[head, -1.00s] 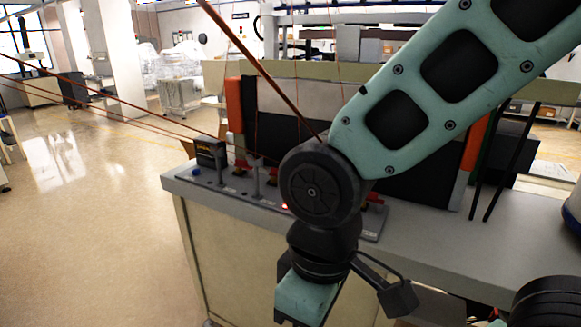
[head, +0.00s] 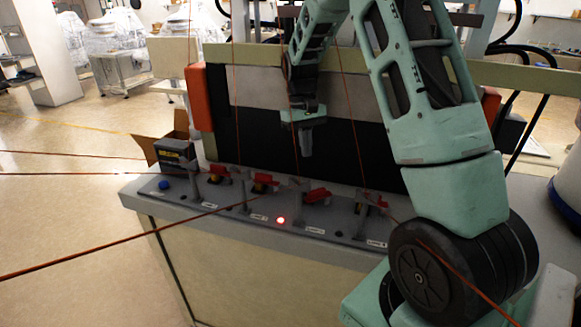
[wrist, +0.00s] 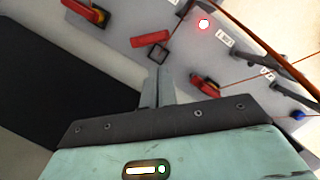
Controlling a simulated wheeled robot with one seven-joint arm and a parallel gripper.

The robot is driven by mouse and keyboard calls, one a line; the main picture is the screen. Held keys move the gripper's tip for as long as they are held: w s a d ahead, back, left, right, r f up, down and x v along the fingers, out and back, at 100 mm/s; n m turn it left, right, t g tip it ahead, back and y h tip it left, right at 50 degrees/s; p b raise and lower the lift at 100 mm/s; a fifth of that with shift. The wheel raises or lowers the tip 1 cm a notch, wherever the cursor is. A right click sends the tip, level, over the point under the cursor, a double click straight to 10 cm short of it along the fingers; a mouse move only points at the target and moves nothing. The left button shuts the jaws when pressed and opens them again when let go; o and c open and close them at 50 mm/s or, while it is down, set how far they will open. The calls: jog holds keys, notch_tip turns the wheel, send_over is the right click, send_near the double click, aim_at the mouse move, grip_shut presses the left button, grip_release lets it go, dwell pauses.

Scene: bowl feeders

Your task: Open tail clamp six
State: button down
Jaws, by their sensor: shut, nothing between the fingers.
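A grey strip on the bench (head: 333,229) carries several tail clamps with red handles. Handles show at the left (head: 219,170), left of middle (head: 262,181), right of middle (head: 318,197) and right (head: 373,201). The labels are too small to read, so I cannot tell which clamp is number six. My gripper (head: 306,149) points down above and behind the strip, in front of the black panel, apart from the clamps. In the wrist view its fingers (wrist: 157,86) are together and empty. A red handle (wrist: 150,38) lies just beyond the fingertips; another handle (wrist: 205,88) is to their right.
A red light (head: 281,219) glows on the strip; a blue button (head: 164,184) is at its left end. A dark box (head: 177,155) stands there by an open carton (head: 143,149). Thin orange lines cross over the bench. An orange post (head: 201,97) flanks the black panel.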

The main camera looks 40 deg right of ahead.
aim_at(314, 192)
jog(key=p+x, duration=0.1)
jog(key=x, duration=0.2)
jog(key=p+x, duration=0.1)
jog(key=x, duration=0.2)
jog(key=d+p+x, duration=0.1)
jog(key=x, duration=0.3)
jog(key=shift+w, duration=0.1)
jog(key=shift+s+a+n, duration=0.25)
jog(key=shift+n, duration=0.55)
jog(key=shift+s+a+n+h+b, duration=0.15)
jog(key=shift+s+n+h, duration=0.1)
jog(key=shift+n, duration=0.3)
jog(key=shift+s+a+n+h+b, duration=0.15)
jog(key=shift+n+h, duration=0.1)
jog(key=shift+n, duration=0.3)
jog(key=shift+s+a+n+h, duration=0.2)
jog(key=shift+s+n, duration=0.15)
jog(key=shift+n, duration=0.5)
jog(key=shift+s+a+n+h, duration=0.1)
jog(key=shift+s+n+h, duration=0.2)
jog(key=shift+n, duration=0.55)
jog(key=shift+r, duration=0.1)
